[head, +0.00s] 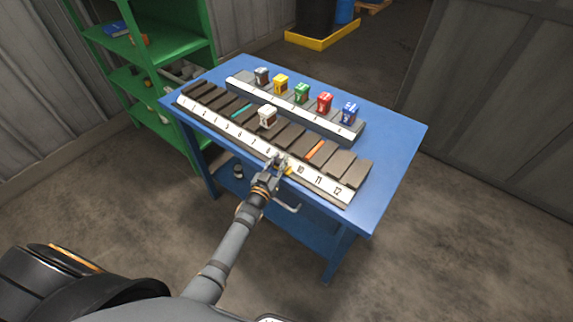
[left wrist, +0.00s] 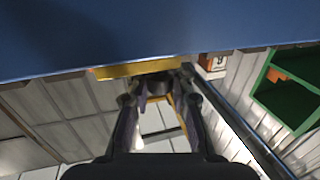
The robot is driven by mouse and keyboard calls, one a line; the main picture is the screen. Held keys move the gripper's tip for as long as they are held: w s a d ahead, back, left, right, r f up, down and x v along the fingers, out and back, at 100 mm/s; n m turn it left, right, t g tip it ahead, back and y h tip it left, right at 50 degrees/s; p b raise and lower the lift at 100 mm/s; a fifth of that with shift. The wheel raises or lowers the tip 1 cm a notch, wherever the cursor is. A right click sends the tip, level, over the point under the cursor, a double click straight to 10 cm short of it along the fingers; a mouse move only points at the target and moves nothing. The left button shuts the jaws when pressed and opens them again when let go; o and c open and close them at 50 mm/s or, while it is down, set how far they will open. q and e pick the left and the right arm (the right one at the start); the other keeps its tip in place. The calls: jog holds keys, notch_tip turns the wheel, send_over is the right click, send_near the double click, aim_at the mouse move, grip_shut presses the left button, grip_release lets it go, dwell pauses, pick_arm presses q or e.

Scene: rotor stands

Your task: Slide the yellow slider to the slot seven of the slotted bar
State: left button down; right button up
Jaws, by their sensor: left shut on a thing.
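The slotted bar (head: 345,191) lies along the front edge of the blue table, with a white strip numbered 1 to 12 from left to right. The yellow slider (head: 288,171) is at its front edge, between the labels 8 and 10, mostly hidden by my left gripper (head: 277,166). In the left wrist view, the yellow slider (left wrist: 130,70) shows as a yellow strip under the blue table edge, with the left gripper's fingers (left wrist: 158,88) shut on it. Slot seven is to the left of the slider in the head view. My right gripper is in neither view.
The blue table's (head: 390,155) right side is clear. A green shelf (head: 160,60) stands behind left.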

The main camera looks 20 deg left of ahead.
pick_arm(q)
jog(key=w+a, duration=0.2)
jog(key=a, duration=0.3)
jog(key=w+a+b, duration=0.1)
jog(key=w+a, duration=0.1)
jog(key=a, duration=0.4)
jog(key=w+a+b, duration=0.1)
jog(key=w+a, duration=0.1)
jog(key=a, duration=0.3)
jog(key=shift+w+a+f, duration=0.1)
jog(key=shift+a+f, duration=0.05)
jog(key=shift+w+a, duration=0.1)
jog(key=shift+a, duration=0.25)
jog(key=shift+f, duration=0.1)
jog(key=c, duration=1.5)
grip_release()
jog(key=o, duration=0.4)
jog(key=shift+s+a+r, duration=0.15)
jog(key=shift+s+r, duration=0.05)
jog(key=shift+s, duration=0.1)
jog(key=shift+c, duration=0.2)
jog(key=shift+w, duration=0.15)
jog(key=s, duration=1.2)
jog(key=shift+a, duration=0.45)
